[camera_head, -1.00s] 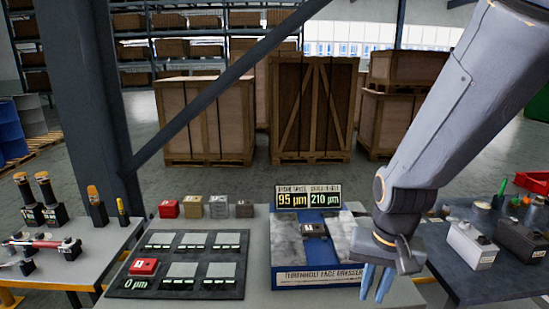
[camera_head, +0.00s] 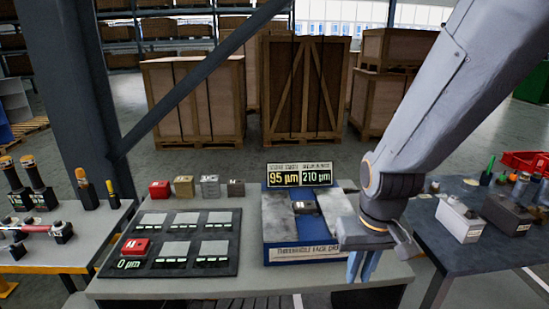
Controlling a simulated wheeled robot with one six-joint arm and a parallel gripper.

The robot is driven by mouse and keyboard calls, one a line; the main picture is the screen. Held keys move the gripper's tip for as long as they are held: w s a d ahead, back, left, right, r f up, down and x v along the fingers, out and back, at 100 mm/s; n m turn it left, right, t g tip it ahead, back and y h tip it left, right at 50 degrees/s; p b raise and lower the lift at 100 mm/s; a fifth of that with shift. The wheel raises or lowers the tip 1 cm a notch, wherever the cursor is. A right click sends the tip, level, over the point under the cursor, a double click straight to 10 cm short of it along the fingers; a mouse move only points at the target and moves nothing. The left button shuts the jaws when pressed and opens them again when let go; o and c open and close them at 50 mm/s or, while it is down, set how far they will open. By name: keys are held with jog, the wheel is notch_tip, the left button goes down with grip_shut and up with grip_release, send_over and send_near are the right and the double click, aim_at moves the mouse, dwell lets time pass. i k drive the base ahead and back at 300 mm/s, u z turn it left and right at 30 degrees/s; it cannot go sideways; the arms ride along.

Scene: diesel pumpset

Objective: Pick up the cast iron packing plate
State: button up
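Four small blocks stand in a row at the back of the grey bench: red (camera_head: 160,190), tan (camera_head: 184,187), light grey (camera_head: 210,187) and dark grey (camera_head: 236,188). The dark grey one looks most like cast iron, but I cannot read its label. Another small dark block (camera_head: 307,208) sits in the blue face dresser (camera_head: 305,254) between two grey slabs. My gripper (camera_head: 361,266) points down in front of the dresser's right side, right of and nearer than the row of blocks. Its two blue fingers show a narrow gap and hold nothing visible.
A black tray (camera_head: 141,220) with several grey pads and a red block (camera_head: 134,247) lies at the bench's left. Side tables with tools (camera_head: 40,245) and boxes (camera_head: 459,221) flank the bench. Wooden crates stand behind.

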aim_at(307, 207)
jog(key=k, duration=0.55)
jog(key=u, duration=0.9)
jog(key=i, duration=1.45)
jog(key=z, duration=0.4)
